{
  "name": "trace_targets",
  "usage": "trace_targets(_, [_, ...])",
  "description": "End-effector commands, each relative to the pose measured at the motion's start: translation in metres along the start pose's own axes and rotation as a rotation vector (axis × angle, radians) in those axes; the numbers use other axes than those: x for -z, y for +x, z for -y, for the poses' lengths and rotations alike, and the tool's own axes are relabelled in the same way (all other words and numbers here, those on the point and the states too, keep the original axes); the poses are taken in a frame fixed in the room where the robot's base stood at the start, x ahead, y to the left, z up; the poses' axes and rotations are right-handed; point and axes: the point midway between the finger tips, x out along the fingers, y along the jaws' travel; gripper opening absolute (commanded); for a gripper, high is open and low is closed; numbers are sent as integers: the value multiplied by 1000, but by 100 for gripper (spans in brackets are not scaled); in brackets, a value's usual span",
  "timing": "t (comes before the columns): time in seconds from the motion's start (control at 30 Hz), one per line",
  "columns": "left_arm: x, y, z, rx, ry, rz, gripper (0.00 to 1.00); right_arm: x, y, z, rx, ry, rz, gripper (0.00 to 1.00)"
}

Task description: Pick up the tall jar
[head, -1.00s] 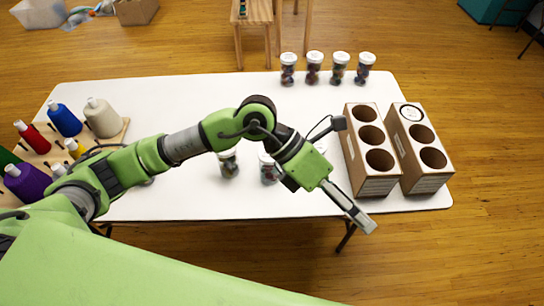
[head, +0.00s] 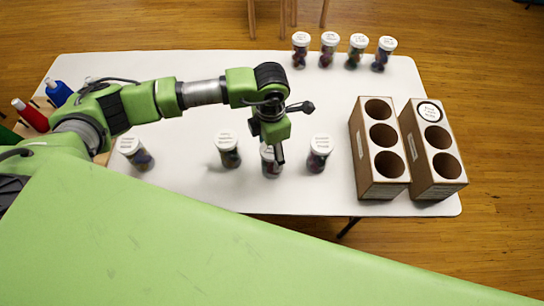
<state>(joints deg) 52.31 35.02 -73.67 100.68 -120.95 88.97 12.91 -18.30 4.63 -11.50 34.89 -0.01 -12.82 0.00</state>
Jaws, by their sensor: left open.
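Several white-lidded jars with dark, colourful contents stand upright on the white table (head: 200,65). The near row has a jar at far left (head: 136,154), a second jar (head: 228,151), a third jar (head: 268,165) and a right-hand jar (head: 320,154). A far row runs along the back edge, from its left jar (head: 300,50) to its right jar (head: 382,54). I cannot tell which jar is the tall one. My left gripper (head: 280,155) is open, points down at the third near jar and partly hides it; contact is unclear. My right gripper is out of view.
Two cardboard boxes with round holes stand at the right: a left box (head: 356,147) and a right box (head: 412,148). A white lid (head: 430,112) fills the right box's far hole. Coloured thread cones, one red (head: 30,115), stand at far left, partly behind my arm.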

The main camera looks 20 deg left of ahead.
Motion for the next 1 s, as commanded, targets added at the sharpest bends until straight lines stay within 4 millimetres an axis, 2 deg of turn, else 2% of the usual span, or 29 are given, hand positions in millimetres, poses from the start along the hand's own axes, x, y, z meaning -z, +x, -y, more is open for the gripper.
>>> trace_targets(0.13, [1, 9, 0, 2, 0, -2, 63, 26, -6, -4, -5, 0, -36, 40])
trace_targets(0.27, [0, 26, 0, 3, -1, -3, 63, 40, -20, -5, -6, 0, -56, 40])
trace_targets(0.4, [0, 47, 0, 2, -1, -2, 63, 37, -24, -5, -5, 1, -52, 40])
trace_targets(0.5, [0, 54, 0, 2, 1, 0, 63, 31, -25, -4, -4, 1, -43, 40])
trace_targets(0.73, [-1, 56, -1, 2, 1, 1, 63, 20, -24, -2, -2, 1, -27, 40])
trace_targets(0.9, [0, 56, -1, 2, 1, 1, 20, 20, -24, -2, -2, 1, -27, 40])
trace_targets(1.0, [-1, 56, -1, 1, 1, 2, 20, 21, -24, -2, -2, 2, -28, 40])
